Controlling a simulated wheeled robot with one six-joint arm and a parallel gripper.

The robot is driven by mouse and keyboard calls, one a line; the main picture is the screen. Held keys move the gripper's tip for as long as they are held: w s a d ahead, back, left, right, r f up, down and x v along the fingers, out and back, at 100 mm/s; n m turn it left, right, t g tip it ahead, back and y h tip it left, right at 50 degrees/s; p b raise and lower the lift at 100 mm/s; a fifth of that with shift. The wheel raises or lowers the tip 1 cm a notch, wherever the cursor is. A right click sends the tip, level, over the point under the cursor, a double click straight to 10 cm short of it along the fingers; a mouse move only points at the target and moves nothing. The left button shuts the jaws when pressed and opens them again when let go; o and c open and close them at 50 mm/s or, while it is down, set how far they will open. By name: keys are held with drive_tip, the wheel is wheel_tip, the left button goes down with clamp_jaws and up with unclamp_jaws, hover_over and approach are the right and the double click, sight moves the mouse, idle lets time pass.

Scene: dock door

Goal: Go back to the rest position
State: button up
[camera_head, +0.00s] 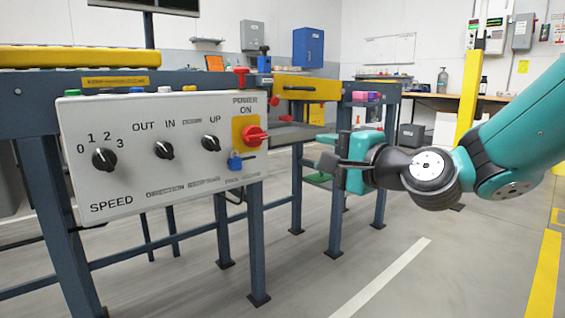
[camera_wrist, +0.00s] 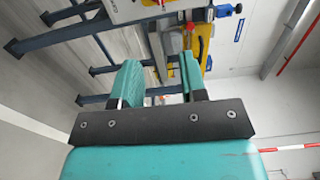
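My gripper (camera_head: 332,151) is in the middle right of the head view, held in free air to the right of the control panel. In the wrist view its two teal fingers (camera_wrist: 160,68) stand apart with nothing between them. The white control panel (camera_head: 130,185) has black knobs marked speed, out/in and up. The gripper touches none of these.
A blue-grey steel frame (camera_head: 60,230) carries the panel. A yellow post (camera_head: 468,95) stands behind my arm. A workbench (camera_head: 455,96) is at the back wall, with a blue cabinet (camera_head: 308,47) to its left. The grey floor (camera_head: 400,280) in front is clear.

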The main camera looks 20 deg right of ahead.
drive_tip(key=s+a+r+n+g+y+p, duration=0.3)
drive_tip(key=s+a+n+g+p, duration=0.7)
drive_tip(key=a+n+p, duration=0.25)
drive_tip(key=s+r+n+g+h+p, duration=0.4)
drive_tip(key=s+n+g+p, duration=0.4)
drive_tip(key=s, duration=0.4)
wheel_tip(320, 180, up, 36)
drive_tip(key=n+p, duration=0.1)
drive_tip(key=p, duration=3.5)
drive_tip(key=shift+t, duration=0.4)
drive_tip(key=shift+w+d, duration=0.1)
